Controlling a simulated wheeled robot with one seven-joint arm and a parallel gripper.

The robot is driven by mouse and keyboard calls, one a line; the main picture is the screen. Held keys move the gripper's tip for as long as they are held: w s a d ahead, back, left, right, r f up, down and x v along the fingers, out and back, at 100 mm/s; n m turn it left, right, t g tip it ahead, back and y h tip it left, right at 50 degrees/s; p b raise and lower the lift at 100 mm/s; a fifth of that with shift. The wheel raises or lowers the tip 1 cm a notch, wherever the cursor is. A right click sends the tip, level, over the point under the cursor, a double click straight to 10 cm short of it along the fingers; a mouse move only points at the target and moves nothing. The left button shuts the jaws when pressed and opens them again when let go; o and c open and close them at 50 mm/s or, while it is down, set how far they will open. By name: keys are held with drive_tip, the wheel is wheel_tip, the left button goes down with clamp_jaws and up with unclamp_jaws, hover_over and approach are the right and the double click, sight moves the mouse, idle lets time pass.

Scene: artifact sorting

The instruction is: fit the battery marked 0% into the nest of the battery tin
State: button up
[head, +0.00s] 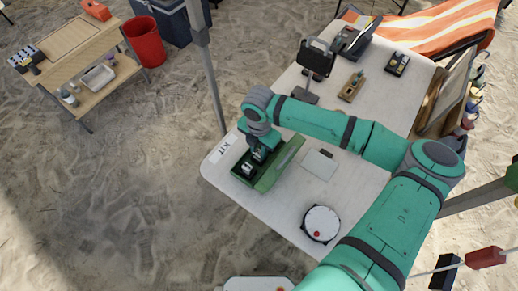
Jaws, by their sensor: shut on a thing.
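The green battery tin (266,184) lies near the left end of the white table, with dark compartments inside and its green lid side to the right. My gripper (261,151) points down over the tin's upper part, shut on a small pale battery (260,157). Another pale battery-like piece (248,169) sits in the lower left part of the tin. The markings are too small to read. My gripper partly hides the held battery and the nest beneath, so I cannot tell whether the battery is seated.
A white card marked KIT (223,147) lies left of the tin. A flat pale sheet (320,164) and a round white device (321,223) lie to the right. A screen on a stand (317,58) and a wooden block (352,87) stand farther back.

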drive_tip(key=shift+f, duration=0.15)
drive_tip(key=o, duration=1)
drive_tip(key=shift+o, duration=0.2)
